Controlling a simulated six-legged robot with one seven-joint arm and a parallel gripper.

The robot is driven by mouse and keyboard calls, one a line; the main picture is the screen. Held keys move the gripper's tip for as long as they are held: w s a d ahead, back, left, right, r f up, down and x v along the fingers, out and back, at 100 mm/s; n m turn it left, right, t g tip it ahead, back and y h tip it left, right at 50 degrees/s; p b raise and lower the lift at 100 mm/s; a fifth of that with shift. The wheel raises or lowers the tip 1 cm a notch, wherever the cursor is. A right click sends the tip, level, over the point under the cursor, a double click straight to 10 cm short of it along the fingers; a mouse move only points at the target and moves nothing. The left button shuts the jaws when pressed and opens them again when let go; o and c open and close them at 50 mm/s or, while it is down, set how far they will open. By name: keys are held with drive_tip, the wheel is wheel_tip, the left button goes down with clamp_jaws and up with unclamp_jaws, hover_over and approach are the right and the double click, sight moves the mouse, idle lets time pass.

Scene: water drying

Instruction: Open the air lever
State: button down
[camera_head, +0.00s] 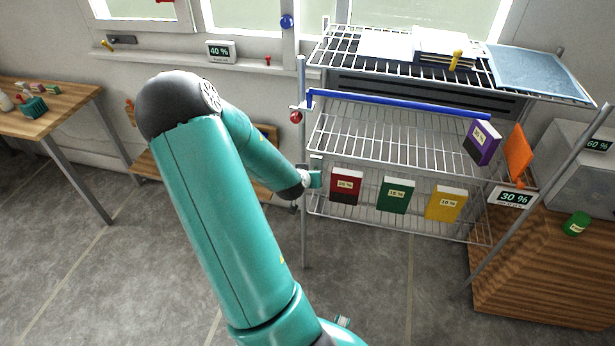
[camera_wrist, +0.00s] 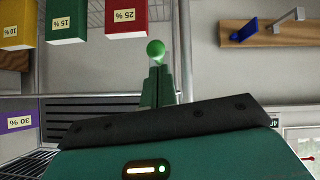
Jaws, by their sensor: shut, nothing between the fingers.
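My gripper (camera_wrist: 157,88) shows in the wrist view as narrow dark green fingers, closed together and holding nothing. A round green knob (camera_wrist: 156,48) is just beyond the fingertips; whether they touch cannot be told. In the head view, my gripper (camera_head: 314,179) is beside the left post of the wire rack, near the red block (camera_head: 346,186). A long blue bar (camera_head: 400,104) runs across the rack front, with a red ball (camera_head: 296,117) near its left end. No part is labelled as the air lever, so I cannot tell which it is.
The wire rack (camera_head: 303,230) holds several labelled blocks, including a green block (camera_head: 397,195) and a yellow block (camera_head: 446,204). A wooden cabinet (camera_head: 540,265) stands at right, a wooden table (camera_head: 60,105) at left. The grey floor between is open.

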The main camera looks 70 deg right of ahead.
drive_tip(key=shift+s+a+f, duration=0.1)
drive_tip(key=shift+a+f, duration=0.05)
drive_tip(key=shift+a, duration=0.55)
drive_tip(key=shift+a, duration=0.1)
